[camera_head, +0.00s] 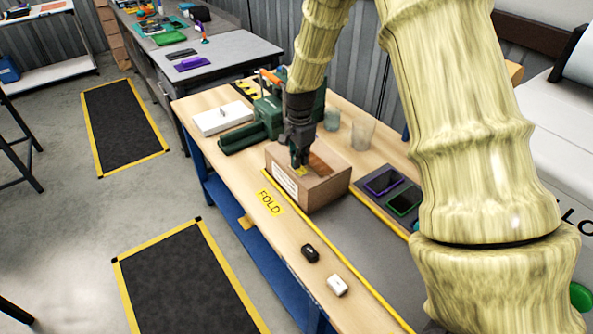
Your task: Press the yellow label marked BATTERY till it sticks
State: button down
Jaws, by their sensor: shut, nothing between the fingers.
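A brown carton (321,189) stands on the wooden workbench, with a white printed patch on its left side. A small yellow label (303,171) shows on the carton's top, partly hidden by my gripper; its print is too small to read. My gripper (297,163) is shut and points down at the label. Its tips are at or just over the label; I cannot tell if they touch. A yellow FOLD marking (270,202) lies flat on the bench left of the carton.
A green machine (263,113) and a white box (222,118) stand behind the carton. A clear cup (362,133) and framed phones (404,201) are to the right. A black case (310,253) and a white case (338,286) lie in front. My arm hides the bench's right side.

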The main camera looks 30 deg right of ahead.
aim_at(300, 169)
jog(key=shift+f, duration=0.8)
dwell(0.7)
jog(key=shift+r+p, duration=2.45)
jog(key=shift+r, duration=1.1)
